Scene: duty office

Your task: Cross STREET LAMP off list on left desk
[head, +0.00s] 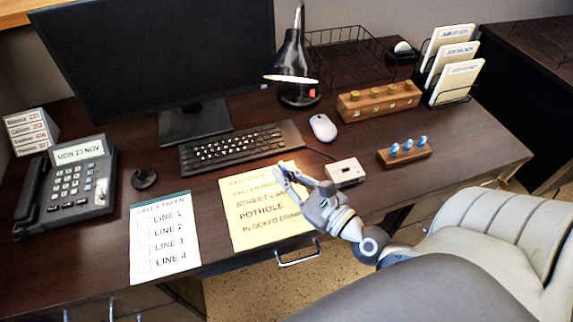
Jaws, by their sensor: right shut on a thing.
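The yellow list (240,232) lies flat near the desk's front edge. Its lines read something like FALLEN, STREET LAMP, POTHOLE and BLOCKED DRAIN, with a heading above. The STREET LAMP line (262,200) is partly covered by my right gripper, and I cannot tell whether it bears a mark. My right gripper (284,172) is over the upper right of the list, with its arm coming in from the lower right. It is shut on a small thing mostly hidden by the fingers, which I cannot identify. My left gripper is out of view.
A white CALLS TAKEN sheet (163,262) lies left of the list. The keyboard (240,147) is behind it. A small white box (345,172) stands close right of the gripper. A wooden block with blue pegs (404,157), mouse (323,128), lamp (291,60), phone (75,185) and grey chair (485,225) surround.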

